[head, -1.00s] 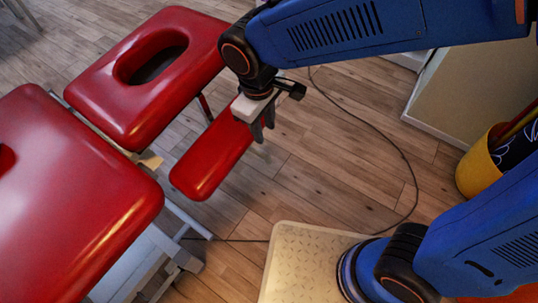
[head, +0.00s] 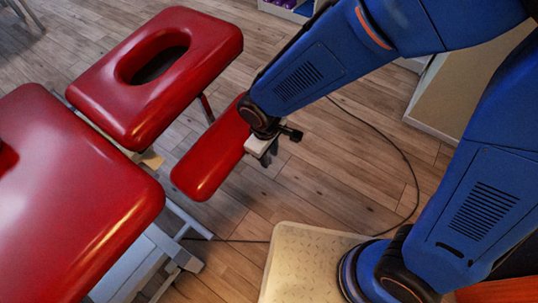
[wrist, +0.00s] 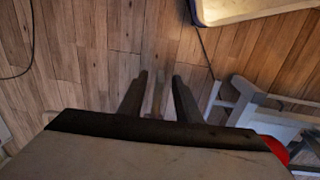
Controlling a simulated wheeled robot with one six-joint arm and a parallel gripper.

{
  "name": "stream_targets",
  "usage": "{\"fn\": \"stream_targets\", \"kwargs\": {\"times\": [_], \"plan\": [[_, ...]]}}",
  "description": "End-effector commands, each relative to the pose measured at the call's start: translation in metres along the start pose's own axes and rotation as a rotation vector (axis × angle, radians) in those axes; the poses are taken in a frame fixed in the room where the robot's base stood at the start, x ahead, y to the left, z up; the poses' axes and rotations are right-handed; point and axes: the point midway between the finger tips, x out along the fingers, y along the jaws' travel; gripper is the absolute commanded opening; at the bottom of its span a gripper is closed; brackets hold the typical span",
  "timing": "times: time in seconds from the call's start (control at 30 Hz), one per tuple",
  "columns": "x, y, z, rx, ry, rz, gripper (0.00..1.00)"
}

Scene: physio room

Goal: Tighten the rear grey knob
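My gripper (head: 267,158) hangs over the floor beside the right end of the narrow red pad (head: 205,165) of the treatment table. In the wrist view its two dark fingers (wrist: 160,78) stand apart, with a gap between them. A faint pale upright shape shows in that gap; I cannot tell what it is. I cannot pick out a grey knob in either view. The table has a red headrest (head: 120,100) with an oval hole and a large red main pad (head: 70,200). Its pale metal frame (head: 165,240) shows below, and also in the wrist view (wrist: 265,112).
A pale textured platform (head: 300,255) is at the bottom middle of the head view. A dark cable (head: 395,150) runs across the wooden floor. A pale cabinet or panel (head: 450,95) stands at the right.

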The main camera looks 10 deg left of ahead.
Motion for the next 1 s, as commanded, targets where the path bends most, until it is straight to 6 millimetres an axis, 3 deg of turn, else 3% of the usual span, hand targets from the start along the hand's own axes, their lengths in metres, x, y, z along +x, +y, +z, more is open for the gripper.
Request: {"fn": "stream_targets", "kwargs": {"times": [0.37, 0.5, 1.0], "plan": [[0.005, -0.0001, 0.0003, 0.0, 0.0, 0.0, 0.31], [0.0049, -0.0001, 0.0003, 0.0, 0.0, 0.0, 0.0], [0.0047, 0.0025, 0.0001, 0.004, 0.0, -0.058, 0.0]]}}
